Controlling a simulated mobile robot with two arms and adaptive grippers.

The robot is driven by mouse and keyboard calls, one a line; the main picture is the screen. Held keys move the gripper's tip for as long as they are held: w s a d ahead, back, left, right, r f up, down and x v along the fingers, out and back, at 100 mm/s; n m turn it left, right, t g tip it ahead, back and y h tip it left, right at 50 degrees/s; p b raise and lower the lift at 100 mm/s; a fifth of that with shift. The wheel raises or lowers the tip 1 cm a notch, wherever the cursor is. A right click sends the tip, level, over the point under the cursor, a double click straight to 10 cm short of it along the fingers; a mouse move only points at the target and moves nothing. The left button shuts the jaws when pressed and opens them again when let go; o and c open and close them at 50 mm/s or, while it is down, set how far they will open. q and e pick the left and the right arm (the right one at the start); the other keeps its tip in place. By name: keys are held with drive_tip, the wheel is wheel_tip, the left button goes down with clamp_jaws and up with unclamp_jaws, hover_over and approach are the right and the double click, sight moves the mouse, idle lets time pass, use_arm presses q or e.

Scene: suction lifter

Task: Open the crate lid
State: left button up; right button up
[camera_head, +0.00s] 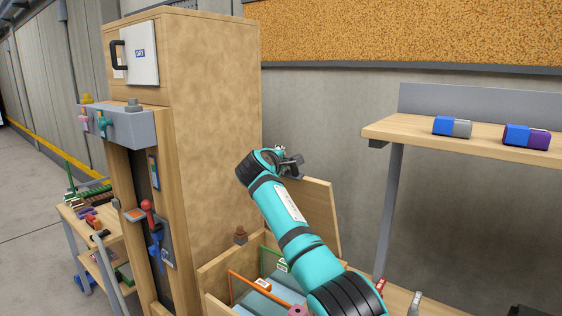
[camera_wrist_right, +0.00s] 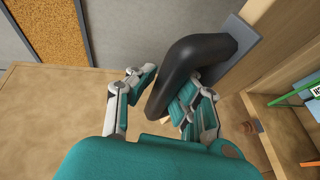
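The wooden crate (camera_head: 213,276) stands low at the bottom centre. Its wooden lid (camera_head: 322,203) stands raised, roughly upright, along the crate's back right side. My right gripper (camera_head: 290,163) is at the lid's top edge in the head view, partly hidden behind its wrist. In the right wrist view, a thick black handle (camera_wrist_right: 192,58) on a grey plate passes between the fingers of the right gripper (camera_wrist_right: 166,90). The fingers are apart. A narrow gap shows beside the left finger; the other finger overlaps the handle, so contact there is unclear. My left gripper is not in view.
A tall wooden cabinet (camera_head: 215,110) stands just left of the crate. A wooden shelf (camera_head: 415,138) with coloured blocks is at the right. Inside the crate are an orange-handled item and a green-handled item. A side table with small items stands at the far left.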

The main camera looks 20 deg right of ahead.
drive_tip(key=o, duration=0.3)
drive_tip(key=shift+s+a+r, duration=0.15)
drive_tip(key=shift+a+r, duration=0.05)
drive_tip(key=shift+r, duration=0.15)
drive_tip(key=shift+s+a, duration=0.1)
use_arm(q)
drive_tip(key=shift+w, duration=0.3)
use_arm(e)
drive_tip(key=shift+f, duration=0.25)
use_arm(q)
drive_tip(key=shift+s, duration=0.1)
use_arm(e)
drive_tip(key=v, duration=1.2)
